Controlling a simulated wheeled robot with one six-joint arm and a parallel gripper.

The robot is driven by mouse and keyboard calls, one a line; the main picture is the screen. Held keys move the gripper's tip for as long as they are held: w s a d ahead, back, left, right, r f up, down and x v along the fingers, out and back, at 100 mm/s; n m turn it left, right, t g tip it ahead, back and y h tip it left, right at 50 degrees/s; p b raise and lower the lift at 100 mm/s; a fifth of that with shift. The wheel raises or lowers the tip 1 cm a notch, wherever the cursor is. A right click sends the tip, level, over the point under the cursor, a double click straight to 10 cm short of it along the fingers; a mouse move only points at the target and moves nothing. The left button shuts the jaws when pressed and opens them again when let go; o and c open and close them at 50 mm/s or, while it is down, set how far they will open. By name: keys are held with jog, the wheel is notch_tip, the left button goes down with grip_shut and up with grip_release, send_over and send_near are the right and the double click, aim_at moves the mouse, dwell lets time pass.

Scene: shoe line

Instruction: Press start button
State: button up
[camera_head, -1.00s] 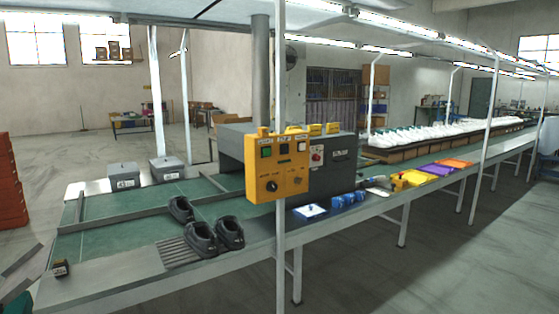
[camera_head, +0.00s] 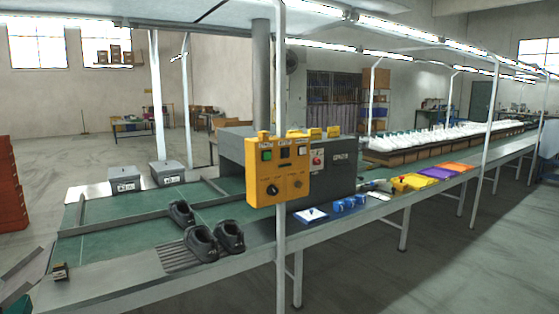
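A yellow control box (camera_head: 278,172) is fixed to a white post at the front edge of the shoe line. A green button (camera_head: 267,155) sits at its upper left under a small label too blurred to read. A dark display or switch is in the top middle and a pale button (camera_head: 302,150) is at the upper right. Two dark knobs are on the lower half. My gripper is not in view, so its state and its distance to the box do not show.
Dark shoes (camera_head: 200,243) stand on the green belt left of the box. A grey machine housing (camera_head: 336,178) with a red switch is behind it. Blue cups (camera_head: 349,203) and coloured trays (camera_head: 437,174) lie to the right. The floor in front at right is clear.

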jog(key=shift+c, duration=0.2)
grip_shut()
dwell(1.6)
